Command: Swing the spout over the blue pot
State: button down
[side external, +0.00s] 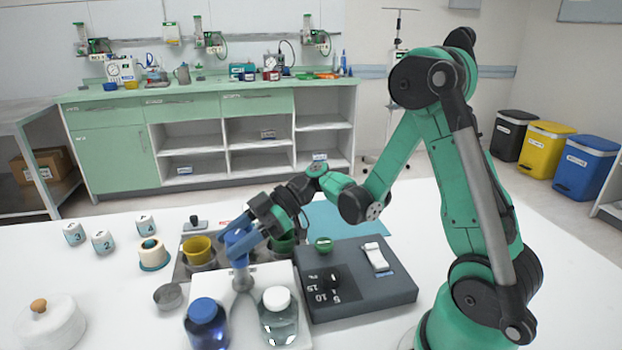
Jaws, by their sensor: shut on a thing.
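My gripper (240,258) reaches down and left over the white block (268,337) at the table's front middle. Its jaws are shut on the grey metal spout (243,282), which stands on this block; the exact grip is small and partly covered. Behind it is a dark tray (181,268) with a yellow pot (197,249) on the left and a green pot (284,243) on the right. Blue shows between these two pots, but my gripper covers that spot, and I cannot clearly separate the blue pot from the blue fingers. The spout's outlet direction is not clear.
A blue bottle (206,324) and a clear white-capped bottle (278,318) stand close in front of the spout. A dark grey device (352,290) with a knob lies to the right. A small metal cup (168,296) and white lidded dish (50,326) are left.

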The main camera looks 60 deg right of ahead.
jog(key=n+g+y, duration=0.1)
jog(key=n+g, duration=0.3)
jog(key=g, duration=0.1)
jog(key=shift+n, duration=0.3)
jog(key=shift+g, duration=0.4)
jog(key=shift+c, duration=1.8)
grip_release()
jog(key=shift+d+r, duration=0.15)
jog(key=shift+d, duration=0.25)
jog(key=v, duration=0.2)
jog(key=shift+d+r, duration=0.2)
jog(key=shift+r, duration=0.05)
notch_tip(320, 180, up, 7)
jog(key=shift+f, duration=0.2)
